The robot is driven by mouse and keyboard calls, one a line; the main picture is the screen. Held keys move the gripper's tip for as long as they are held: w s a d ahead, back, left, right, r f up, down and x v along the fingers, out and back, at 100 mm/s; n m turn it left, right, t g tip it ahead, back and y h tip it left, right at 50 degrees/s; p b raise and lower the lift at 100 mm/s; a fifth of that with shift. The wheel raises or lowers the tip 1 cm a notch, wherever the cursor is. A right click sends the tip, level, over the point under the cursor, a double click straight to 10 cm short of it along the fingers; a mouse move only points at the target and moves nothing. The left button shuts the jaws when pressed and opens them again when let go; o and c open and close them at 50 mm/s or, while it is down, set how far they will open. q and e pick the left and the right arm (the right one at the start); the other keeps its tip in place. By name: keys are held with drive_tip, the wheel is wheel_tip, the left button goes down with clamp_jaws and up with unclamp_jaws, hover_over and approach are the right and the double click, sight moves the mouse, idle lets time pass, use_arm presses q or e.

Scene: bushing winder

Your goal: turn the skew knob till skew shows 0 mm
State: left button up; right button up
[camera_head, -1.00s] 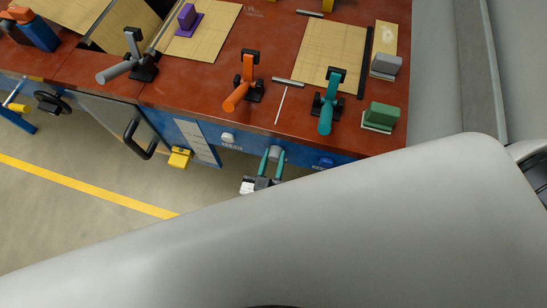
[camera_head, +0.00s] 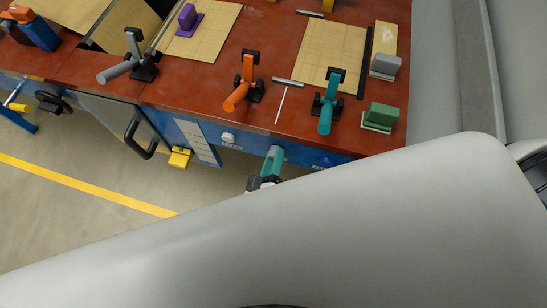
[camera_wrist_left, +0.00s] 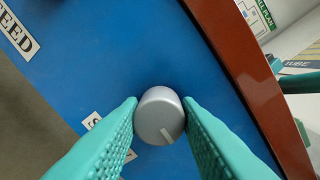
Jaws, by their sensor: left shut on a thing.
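The skew knob (camera_wrist_left: 158,112), a round grey knob with a pale pointer line, sits on the blue front panel (camera_wrist_left: 130,60). In the wrist view it is between the two teal fingers of my left gripper (camera_wrist_left: 160,118), which is shut on it. The pointer line lies towards the lower right of the knob's face. No skew reading can be read. My right gripper is not in view.
A white knob (camera_head: 228,138) and a blue knob (camera_head: 326,161) flank the gripper on the panel. Teal (camera_head: 327,112) and orange (camera_head: 240,92) handled levers stand on the red tabletop (camera_head: 200,90) above. My grey arm covers the lower right.

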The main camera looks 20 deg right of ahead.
use_arm(q)
drive_tip(key=shift+n, duration=1.6)
drive_tip(key=o, duration=1)
drive_tip(key=b+v, duration=0.2)
drive_tip(key=v, duration=1)
